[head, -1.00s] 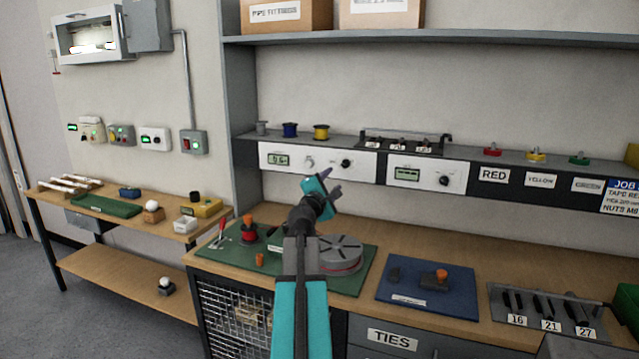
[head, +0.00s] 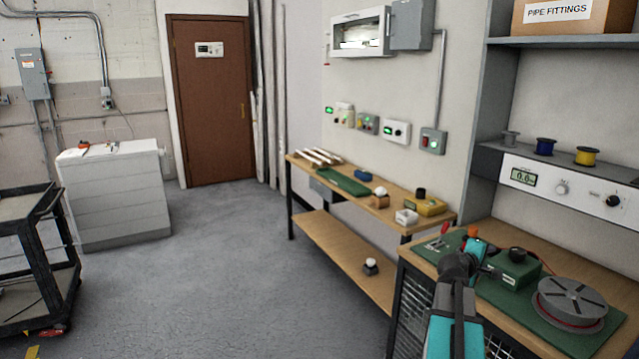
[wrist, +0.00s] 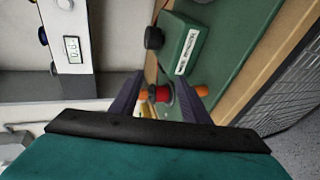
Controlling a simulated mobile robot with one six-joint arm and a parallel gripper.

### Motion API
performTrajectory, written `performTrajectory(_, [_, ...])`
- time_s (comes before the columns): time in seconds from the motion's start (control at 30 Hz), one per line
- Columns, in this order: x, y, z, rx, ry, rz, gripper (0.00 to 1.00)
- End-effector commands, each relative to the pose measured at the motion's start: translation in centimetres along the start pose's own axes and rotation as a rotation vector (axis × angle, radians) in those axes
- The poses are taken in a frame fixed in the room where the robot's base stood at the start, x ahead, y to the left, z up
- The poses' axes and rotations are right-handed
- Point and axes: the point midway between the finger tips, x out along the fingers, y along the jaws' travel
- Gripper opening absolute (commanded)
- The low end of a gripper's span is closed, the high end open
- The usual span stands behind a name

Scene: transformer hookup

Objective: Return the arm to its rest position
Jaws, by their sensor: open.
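My gripper (wrist: 168,84) is open in the wrist view, its two dark fingers apart with nothing held between them. A red spool with orange ends (wrist: 163,94) shows beyond the fingers, apart from them as far as I can tell. In the head view my teal arm rises from the bottom edge at the right, and its end is over the left part of the green mat (head: 540,317). The fingertips are mostly hidden there by my own wrist. A green box (head: 513,269) with a black knob is just right of my gripper, and it also shows in the wrist view (wrist: 182,52).
A grey round reel (head: 572,300) lies on the mat at the right. The shelf with a meter panel (head: 562,190) is above the bench. A lower wooden table (head: 335,187) stands to the left. The floor (head: 225,270) is clear between it and a black cart (head: 38,250).

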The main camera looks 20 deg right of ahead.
Motion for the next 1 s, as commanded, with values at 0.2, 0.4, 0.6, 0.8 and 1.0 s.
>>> performTrajectory(0.2, [-3.3,-8.4,-7.0,0.107,0.063,-0.162,0.42])
performTrajectory(0.4, [-7.3,-15.9,-12.3,0.187,0.097,-0.319,0.42])
performTrajectory(0.6, [-12.2,-23.4,-16.7,0.247,0.109,-0.481,0.42])
performTrajectory(0.8, [-18.1,-30.9,-19.9,0.285,0.099,-0.646,0.42])
performTrajectory(1.0, [-24.8,-38.1,-22.0,0.304,0.066,-0.811,0.42])
